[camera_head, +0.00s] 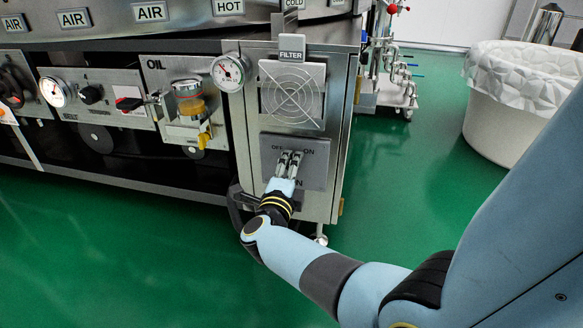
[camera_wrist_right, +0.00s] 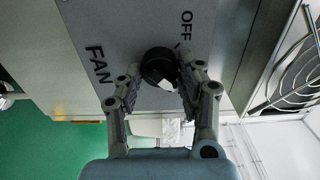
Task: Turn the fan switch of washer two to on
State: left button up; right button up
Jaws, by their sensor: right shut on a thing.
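The fan switch is a round black knob (camera_wrist_right: 158,66) with a white mark on a grey panel, seen in the right wrist view. In the head view the grey panel (camera_head: 318,172) is low on the steel cabinet, with ON printed at upper right and OFF partly hidden at upper left. The right gripper (camera_head: 290,156) reaches up to this panel and hides the knob there. In the right wrist view the right gripper (camera_wrist_right: 158,75) has its two fingers on either side of the knob, shut on it. The switch's exact setting is hard to tell. My left gripper is out of view.
A FILTER label (camera_head: 291,55) and a round fan grille (camera_head: 291,95) are above the panel. A pressure gauge (camera_head: 228,72) and oil unit (camera_head: 188,103) sit to its left. A white bin (camera_head: 515,105) stands at right. Green floor is open between cabinet and bin.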

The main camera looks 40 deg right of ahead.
jog(key=o, duration=1.1)
